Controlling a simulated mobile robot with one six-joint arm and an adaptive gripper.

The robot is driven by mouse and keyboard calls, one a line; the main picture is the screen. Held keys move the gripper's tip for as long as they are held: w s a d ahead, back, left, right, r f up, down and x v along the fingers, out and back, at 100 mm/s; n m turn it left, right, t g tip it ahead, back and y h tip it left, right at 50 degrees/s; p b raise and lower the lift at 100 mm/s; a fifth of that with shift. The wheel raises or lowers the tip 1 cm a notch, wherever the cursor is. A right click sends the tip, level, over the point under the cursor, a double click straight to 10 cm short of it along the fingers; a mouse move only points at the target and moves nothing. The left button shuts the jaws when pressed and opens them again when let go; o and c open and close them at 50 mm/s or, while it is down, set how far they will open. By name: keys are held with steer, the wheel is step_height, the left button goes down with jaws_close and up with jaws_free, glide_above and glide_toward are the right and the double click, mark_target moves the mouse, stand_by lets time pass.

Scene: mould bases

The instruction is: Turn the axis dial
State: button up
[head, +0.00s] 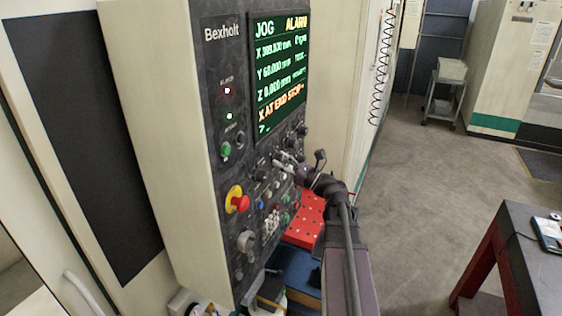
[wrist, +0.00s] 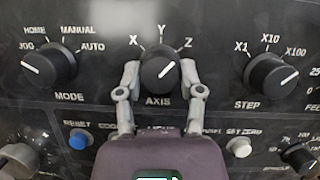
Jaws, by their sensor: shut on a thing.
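The axis dial (wrist: 160,71) is a black round knob with a white pointer line, marked X, Y and Z above it. Its line slants up to the right, toward Z. My gripper (wrist: 160,79) has one grey finger on each side of the dial and is shut on it. In the head view my gripper (head: 284,165) reaches the panel below the screen, and the dial is too small and covered to make out. The screen (head: 279,72) reads JOG, ALARM and X AT END STOP, with rows for X, Y and Z.
The mode dial (wrist: 49,65) is left of the axis dial, the step dial (wrist: 270,74) right. A blue button (wrist: 79,141) and a white button (wrist: 240,147) sit below. A red emergency stop (head: 240,203) juts from the panel's left side. Open floor (head: 425,185) lies right.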

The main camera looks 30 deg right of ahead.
steer(key=n+g+y, duration=0.1)
steer(key=n, duration=0.1)
steer(key=n+g+y, duration=0.1)
steer(key=n, duration=0.2)
steer(key=shift+w+d+r+p, duration=0.1)
steer(key=shift+w+r+p, duration=0.1)
steer(key=shift+p, duration=0.2)
steer(key=n+g+p, duration=0.1)
steer(key=n, duration=0.2)
steer(key=n+g+p, duration=0.1)
steer(key=n+g, duration=0.1)
steer(key=n, duration=0.1)
steer(key=shift+r+n+y, duration=0.15)
steer(key=shift+n+y, duration=0.15)
steer(key=shift+y, duration=0.1)
steer(key=n+g+p, duration=0.1)
steer(key=n, duration=0.2)
steer(key=n+g+p, duration=0.1)
steer(key=n+p, duration=0.1)
steer(key=n, duration=0.1)
steer(key=shift+r+g+h, duration=0.1)
steer(key=shift+g+h, duration=0.2)
steer(key=shift+n+h+p, duration=0.4)
steer(key=shift+n+p, duration=0.4)
steer(key=shift+n, duration=0.8)
steer(key=shift+g, duration=0.3)
steer(key=shift+s+f, duration=0.1)
steer(key=shift+f, duration=0.1)
steer(key=o, duration=1.1)
steer(key=shift+o, duration=0.2)
